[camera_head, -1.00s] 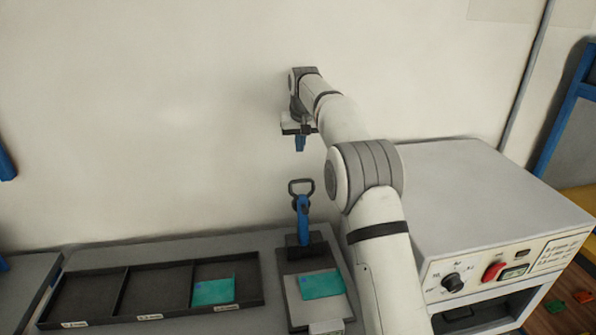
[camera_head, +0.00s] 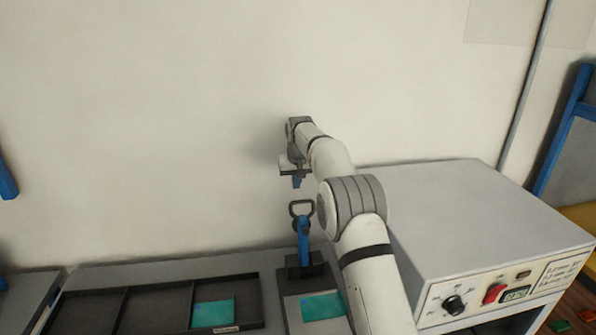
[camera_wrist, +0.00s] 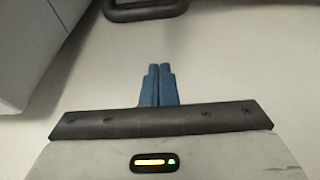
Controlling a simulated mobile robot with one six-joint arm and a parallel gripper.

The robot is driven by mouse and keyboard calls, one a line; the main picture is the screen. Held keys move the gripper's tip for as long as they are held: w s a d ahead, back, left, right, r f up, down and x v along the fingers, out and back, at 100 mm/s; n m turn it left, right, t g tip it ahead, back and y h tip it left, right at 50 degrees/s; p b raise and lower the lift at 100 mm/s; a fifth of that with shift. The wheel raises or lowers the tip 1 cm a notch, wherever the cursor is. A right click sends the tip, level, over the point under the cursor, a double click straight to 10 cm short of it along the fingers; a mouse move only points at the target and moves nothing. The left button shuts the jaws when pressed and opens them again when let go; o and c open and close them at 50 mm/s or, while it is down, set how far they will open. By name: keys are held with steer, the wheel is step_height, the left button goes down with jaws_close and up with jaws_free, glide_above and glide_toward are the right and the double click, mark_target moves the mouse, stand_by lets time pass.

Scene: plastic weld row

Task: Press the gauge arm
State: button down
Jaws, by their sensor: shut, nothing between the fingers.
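The gauge (camera_head: 303,245) stands on the bench with an upright blue arm topped by a dark ring handle (camera_head: 301,208). A teal sheet (camera_head: 322,306) lies on its base plate. My gripper (camera_head: 297,184) is just above the ring handle in the head view, its blue fingers pointing down and together with nothing between them. In the wrist view, the shut fingers (camera_wrist: 160,70) point toward a dark curved bar (camera_wrist: 145,9) at the top edge, which looks like the handle. A gap shows between them.
A black tray (camera_head: 262,300) with compartments lies to the left, with a teal piece (camera_head: 213,313) in its right compartment. A grey machine (camera_head: 470,215) with a knob and red switch stands close on the right. The wall is behind.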

steer(key=shift+s+d+f+p, duration=0.2)
steer(key=shift+s+f, duration=0.4)
steer(key=shift+s, duration=0.2)
steer(key=shift+s+d+f+p, duration=0.1)
steer(key=shift+s+f+p, duration=0.1)
steer(key=shift+s+f, duration=0.5)
steer(key=shift+s+r, duration=0.1)
steer(key=shift+d, duration=0.1)
